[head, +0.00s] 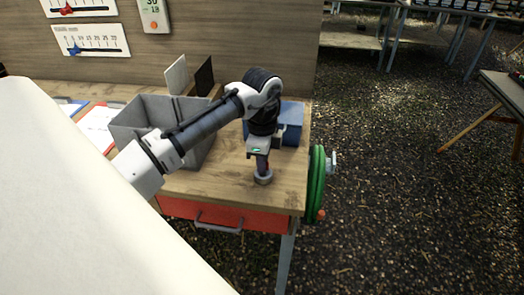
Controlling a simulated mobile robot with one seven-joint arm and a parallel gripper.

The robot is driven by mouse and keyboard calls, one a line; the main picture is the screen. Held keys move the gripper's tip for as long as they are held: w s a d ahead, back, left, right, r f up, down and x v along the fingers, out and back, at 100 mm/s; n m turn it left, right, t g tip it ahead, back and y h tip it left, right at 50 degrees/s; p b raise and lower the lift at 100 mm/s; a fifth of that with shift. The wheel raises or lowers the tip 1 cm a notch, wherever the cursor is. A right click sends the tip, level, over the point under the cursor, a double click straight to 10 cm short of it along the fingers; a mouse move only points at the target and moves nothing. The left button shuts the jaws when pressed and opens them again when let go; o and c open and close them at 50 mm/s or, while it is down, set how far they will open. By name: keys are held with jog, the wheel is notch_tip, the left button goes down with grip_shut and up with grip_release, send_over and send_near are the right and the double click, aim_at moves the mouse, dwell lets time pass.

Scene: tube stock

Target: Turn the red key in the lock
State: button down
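My gripper (262,165) points down over the front right part of the wooden workbench (215,186). Its fingertips are at a small round grey lock-like cylinder (264,178) standing on the bench top. A dark reddish patch shows at the fingers, but it is too small to tell whether it is the red key. The fingers and my wrist hide most of what is on top of the cylinder. I cannot tell whether the fingers are open or shut on something.
A grey open bin (135,108) stands left of my gripper, partly behind my arm. A blue box (291,125) is just behind my gripper. A green hose reel (317,185) hangs at the bench's right end. A red drawer (265,220) is below the front edge.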

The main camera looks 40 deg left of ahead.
jog(key=m+p, duration=0.2)
jog(key=m, duration=0.3)
jog(key=shift+w+r, duration=0.1)
jog(key=shift+m, duration=0.8)
jog(key=m, duration=0.3)
jog(key=shift+m, duration=0.3)
jog(key=m, duration=0.3)
jog(key=shift+w, duration=0.1)
jog(key=shift+m+b, duration=0.45)
jog(key=shift+m, duration=0.45)
jog(key=m, duration=0.5)
jog(key=shift+m, duration=0.3)
jog(key=shift+n+p, duration=1.15)
jog(key=shift+n, duration=0.45)
